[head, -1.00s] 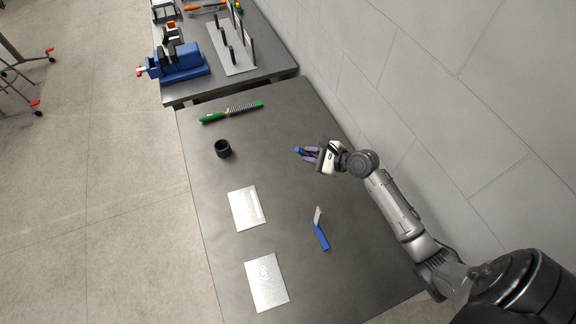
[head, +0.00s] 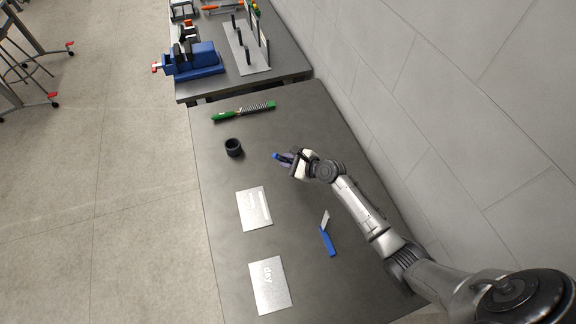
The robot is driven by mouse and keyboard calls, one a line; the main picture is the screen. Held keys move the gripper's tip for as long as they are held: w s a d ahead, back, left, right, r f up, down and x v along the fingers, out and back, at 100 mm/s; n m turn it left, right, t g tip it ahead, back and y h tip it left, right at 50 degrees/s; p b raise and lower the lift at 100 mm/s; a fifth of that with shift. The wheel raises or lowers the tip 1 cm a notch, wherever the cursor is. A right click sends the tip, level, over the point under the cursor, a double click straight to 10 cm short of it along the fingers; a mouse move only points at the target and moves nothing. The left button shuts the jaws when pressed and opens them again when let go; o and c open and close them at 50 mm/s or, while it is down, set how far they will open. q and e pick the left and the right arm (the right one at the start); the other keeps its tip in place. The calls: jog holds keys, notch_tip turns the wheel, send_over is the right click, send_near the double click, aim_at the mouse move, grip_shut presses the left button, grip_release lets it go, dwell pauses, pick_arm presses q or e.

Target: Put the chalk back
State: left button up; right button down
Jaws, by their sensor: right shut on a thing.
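My right gripper (head: 284,158) is shut on a small blue piece (head: 276,156), which I take for the chalk. The blue end sticks out to the left of the fingers. The rest of it is hidden by the fingers. It is over the dark table, to the right of a small black round cup (head: 234,148) and apart from it in the picture. I cannot tell how high it is held. The cup stands upright with its dark opening up. My left gripper is not in view.
The dark table (head: 225,235) holds a green-handled brush (head: 243,112), a blue-handled scraper (head: 328,240) and two pale plates (head: 254,208) (head: 270,285). A farther bench carries a blue vise (head: 192,62) and a rack (head: 245,55). A grey wall (head: 400,110) bounds the right.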

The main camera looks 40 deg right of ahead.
notch_tip(320, 180, down, 3)
jog(key=shift+r, duration=0.15)
jog(key=shift+b, duration=0.35)
jog(key=c, duration=1)
grip_release()
jog(key=shift+c, duration=0.2)
